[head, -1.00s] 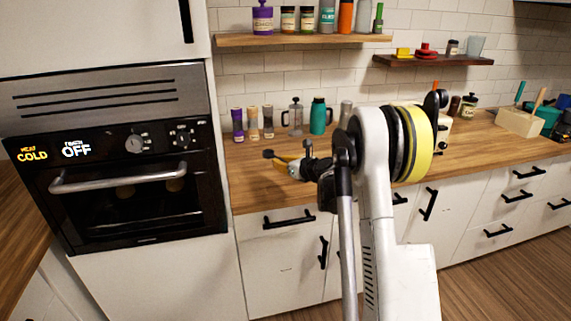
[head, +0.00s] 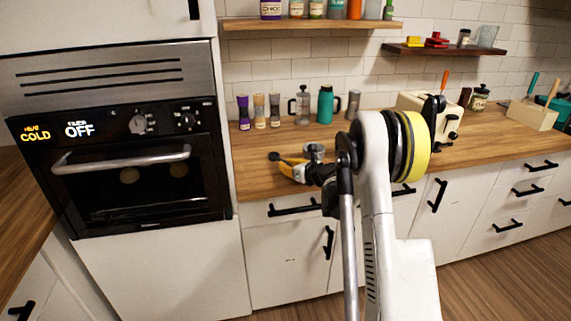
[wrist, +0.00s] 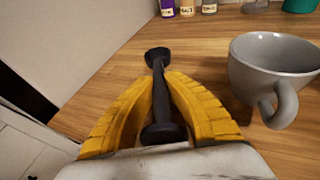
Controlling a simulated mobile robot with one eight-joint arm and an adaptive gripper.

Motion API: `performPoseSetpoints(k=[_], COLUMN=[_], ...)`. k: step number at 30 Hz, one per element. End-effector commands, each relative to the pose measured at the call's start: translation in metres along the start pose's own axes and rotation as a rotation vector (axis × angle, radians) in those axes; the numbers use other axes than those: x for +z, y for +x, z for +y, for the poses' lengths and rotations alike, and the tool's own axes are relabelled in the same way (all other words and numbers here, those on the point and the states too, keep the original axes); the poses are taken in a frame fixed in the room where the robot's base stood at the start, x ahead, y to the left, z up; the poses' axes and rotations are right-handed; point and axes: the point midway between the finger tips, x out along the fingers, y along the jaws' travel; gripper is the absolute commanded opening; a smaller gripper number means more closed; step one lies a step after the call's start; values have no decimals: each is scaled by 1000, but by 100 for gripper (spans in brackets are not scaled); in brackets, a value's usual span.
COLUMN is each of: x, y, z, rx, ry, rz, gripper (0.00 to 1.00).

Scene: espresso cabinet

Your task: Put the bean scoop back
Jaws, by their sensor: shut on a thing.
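My gripper (head: 287,164) has yellow fingers and is shut on a dark scoop (wrist: 159,95), taken to be the bean scoop. The scoop lies between the fingers in the wrist view (wrist: 158,82), with one rounded end beyond the fingertips and the other near the palm. Its dark far end (head: 274,156) also shows in the head view. The gripper is over the left part of the wooden counter (head: 262,183). A grey mug (wrist: 262,65) stands just right of the fingers, apart from them. I cannot tell whether the scoop touches the counter.
The oven cabinet (head: 120,150) rises left of the counter. Behind the gripper stand shakers (head: 259,111), a French press (head: 301,105) and a teal bottle (head: 325,105). Wall shelves (head: 310,25) hang above. A cream machine (head: 413,103) stands to the right. Bare wood lies ahead of the gripper.

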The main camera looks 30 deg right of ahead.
Motion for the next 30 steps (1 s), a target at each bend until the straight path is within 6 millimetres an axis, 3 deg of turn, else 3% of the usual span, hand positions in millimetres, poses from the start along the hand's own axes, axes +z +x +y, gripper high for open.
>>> performPoseSetpoints(k=[26,27,29,30], x=[-11,-12,-11,-11], y=[4,4,3,3], z=[0,0,0,0], rx=[0,0,0,0], ry=[0,0,0,0], rz=[0,0,0,0], gripper=[0,14,32,32])
